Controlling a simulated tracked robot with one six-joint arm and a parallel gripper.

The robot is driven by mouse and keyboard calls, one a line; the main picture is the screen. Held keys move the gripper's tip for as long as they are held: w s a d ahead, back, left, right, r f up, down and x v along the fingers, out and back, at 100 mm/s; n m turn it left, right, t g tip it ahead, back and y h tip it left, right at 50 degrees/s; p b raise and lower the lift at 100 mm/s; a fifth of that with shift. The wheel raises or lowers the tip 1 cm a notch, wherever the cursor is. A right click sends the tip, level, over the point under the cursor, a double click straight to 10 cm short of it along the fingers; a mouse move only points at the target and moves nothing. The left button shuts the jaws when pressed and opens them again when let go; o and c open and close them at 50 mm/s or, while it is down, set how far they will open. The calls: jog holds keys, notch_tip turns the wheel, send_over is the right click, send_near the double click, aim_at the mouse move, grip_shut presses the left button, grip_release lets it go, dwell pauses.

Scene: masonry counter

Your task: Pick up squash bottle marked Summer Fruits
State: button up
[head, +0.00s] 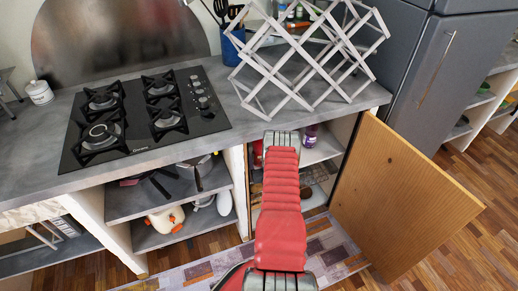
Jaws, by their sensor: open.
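A small dark purple bottle-like item (310,134) stands on the upper shelf of the open cupboard, just right of my arm. It may be the squash bottle, but no Summer Fruits marking can be read at this size. A red item shows partly at the left edge of my arm in the same cupboard, too covered to identify. My red arm reaches up the middle of the head view and hides much of the cupboard. My gripper itself does not show; only arm links are visible.
The wooden cupboard door (400,200) stands wide open on the right. A white folding rack (310,55) and a black hob (142,112) are on the grey counter (245,120). Pans sit on open shelves (150,199) at left. A patterned mat (335,262) lies on the floor.

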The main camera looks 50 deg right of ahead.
aim_at(261, 152)
jog(key=shift+w+d, duration=0.25)
jog(key=shift+w, duration=0.05)
jog(key=shift+c, duration=0.4)
jog(key=c, duration=1.6)
jog(key=shift+r, duration=0.1)
jog(key=shift+c, duration=0.7)
jog(key=shift+r, duration=0.15)
jog(key=shift+r, duration=1.55)
jog(key=v, duration=1.8)
